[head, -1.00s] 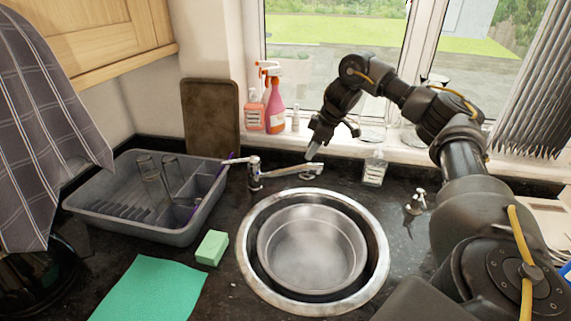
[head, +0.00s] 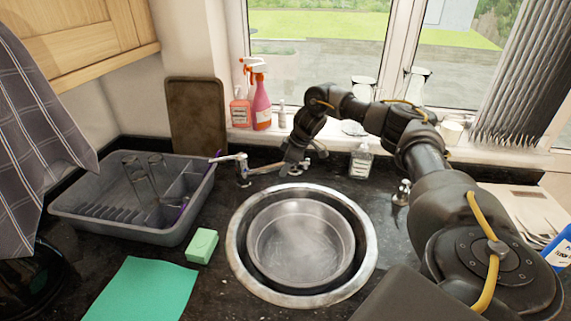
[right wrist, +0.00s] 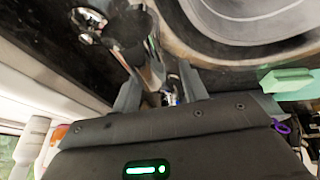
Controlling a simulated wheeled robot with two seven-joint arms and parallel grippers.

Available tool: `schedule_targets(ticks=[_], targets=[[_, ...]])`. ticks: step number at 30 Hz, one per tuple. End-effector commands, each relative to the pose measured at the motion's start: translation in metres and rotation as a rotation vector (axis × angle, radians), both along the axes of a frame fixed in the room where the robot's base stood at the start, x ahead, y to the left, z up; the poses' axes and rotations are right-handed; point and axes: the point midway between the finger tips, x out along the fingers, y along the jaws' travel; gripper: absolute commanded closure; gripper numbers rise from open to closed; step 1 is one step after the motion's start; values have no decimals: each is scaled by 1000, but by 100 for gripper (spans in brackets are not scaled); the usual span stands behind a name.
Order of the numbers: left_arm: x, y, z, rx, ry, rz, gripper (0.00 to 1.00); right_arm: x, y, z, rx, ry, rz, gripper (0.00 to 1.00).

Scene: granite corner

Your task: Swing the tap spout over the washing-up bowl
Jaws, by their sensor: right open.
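The chrome tap (head: 243,166) stands behind the round sink in the head view. Its spout (head: 266,168) points right, along the back of the sink and not over the bowl. The grey washing-up bowl (head: 300,245) sits inside the sink's shiny rim. My right gripper (head: 290,164) is low at the spout's outer part, pointing down and partly hiding it. In the right wrist view, the open fingers (right wrist: 157,88) stand either side of the spout (right wrist: 152,65); contact cannot be told. My left gripper is out of view.
A grey dish rack (head: 120,228) with glasses stands left. A green sponge (head: 202,246) and green cloth (head: 145,290) lie in front of it. A soap bottle (head: 361,160) stands right of my gripper. Spray bottles (head: 260,105) and glasses (head: 415,88) stand along the windowsill.

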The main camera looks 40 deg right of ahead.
Motion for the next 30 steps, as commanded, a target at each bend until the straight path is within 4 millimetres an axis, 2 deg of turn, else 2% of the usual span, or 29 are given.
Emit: schedule_targets(ticks=[8,18,26,30], targets=[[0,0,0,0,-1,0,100,0,0,-2,0,-1,-1,57],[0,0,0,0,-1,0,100,0,0,-1,0,-1,-1,100],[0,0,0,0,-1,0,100,2,1,-1,0,-1,-1,100],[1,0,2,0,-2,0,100,12,11,-1,1,-1,-4,100]])
